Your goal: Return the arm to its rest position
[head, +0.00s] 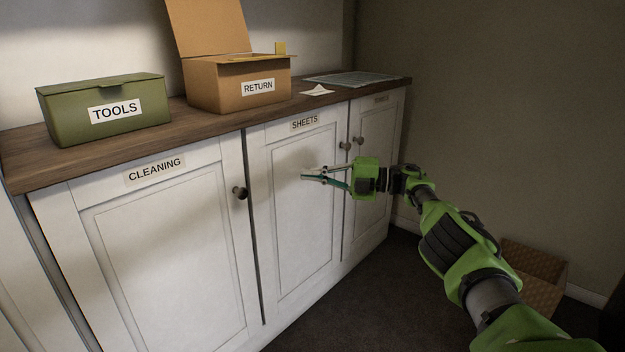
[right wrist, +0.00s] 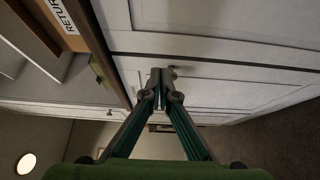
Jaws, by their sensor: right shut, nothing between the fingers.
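My right arm comes in from the lower right of the head view. Its green right gripper (head: 306,174) is in front of the white SHEETS cabinet door (head: 290,230), below the countertop. In the right wrist view the fingers of the right gripper (right wrist: 160,78) meet at their tips with nothing between them. The cabinet doors (right wrist: 225,90) fill much of that view behind the fingertips. I cannot tell whether the fingertips touch the door. My left gripper is not in view.
A wooden countertop (head: 190,112) holds a green TOOLS box (head: 75,118), an open cardboard RETURN box (head: 215,90) and a grey mat (head: 352,78). The CLEANING door (head: 165,250) is shut. A cardboard bin (head: 535,268) stands on the floor at right. Dark floor (head: 370,300) lies clear before the cabinets.

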